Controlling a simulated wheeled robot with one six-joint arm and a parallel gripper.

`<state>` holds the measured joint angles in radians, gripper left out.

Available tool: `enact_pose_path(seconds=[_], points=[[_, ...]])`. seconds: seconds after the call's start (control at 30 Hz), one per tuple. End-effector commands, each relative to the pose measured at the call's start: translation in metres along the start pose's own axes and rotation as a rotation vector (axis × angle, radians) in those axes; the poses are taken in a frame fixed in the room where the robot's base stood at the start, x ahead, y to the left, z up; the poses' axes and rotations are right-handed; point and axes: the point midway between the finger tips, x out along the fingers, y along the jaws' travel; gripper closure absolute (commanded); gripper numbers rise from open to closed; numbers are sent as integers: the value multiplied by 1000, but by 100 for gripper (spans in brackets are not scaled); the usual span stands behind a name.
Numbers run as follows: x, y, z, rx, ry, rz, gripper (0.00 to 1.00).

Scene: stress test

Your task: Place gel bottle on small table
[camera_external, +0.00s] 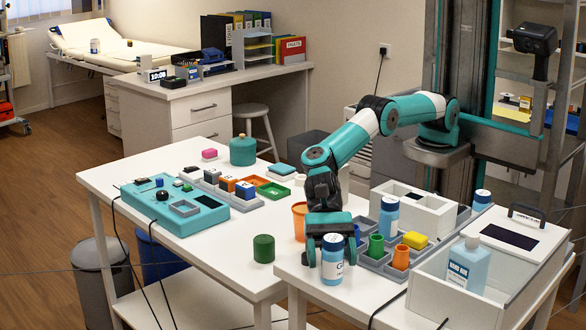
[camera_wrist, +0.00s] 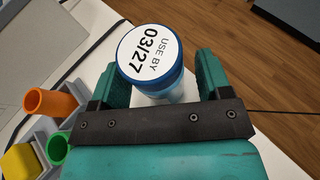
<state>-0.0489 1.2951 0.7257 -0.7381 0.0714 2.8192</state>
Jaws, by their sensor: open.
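A gap shows at the right finger; contact at the left finger is unclear. I cannot tell which table is the small one.
A grey tray with a green cup (camera_external: 376,246), an orange cup (camera_external: 401,257) and a yellow block (camera_external: 415,240) is close on the right. Another blue-capped bottle (camera_external: 389,216) stands behind. A green cylinder (camera_external: 263,248) stands on the left white table (camera_external: 225,262).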

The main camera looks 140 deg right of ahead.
Motion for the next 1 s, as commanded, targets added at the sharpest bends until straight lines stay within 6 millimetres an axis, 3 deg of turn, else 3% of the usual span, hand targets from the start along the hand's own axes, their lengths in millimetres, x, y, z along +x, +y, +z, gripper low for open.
enact_pose_path(seconds=[0.6,1.0], points=[[-101,0,0,2,-1,-2,29],[-114,0,0,1,-1,-1,29]])
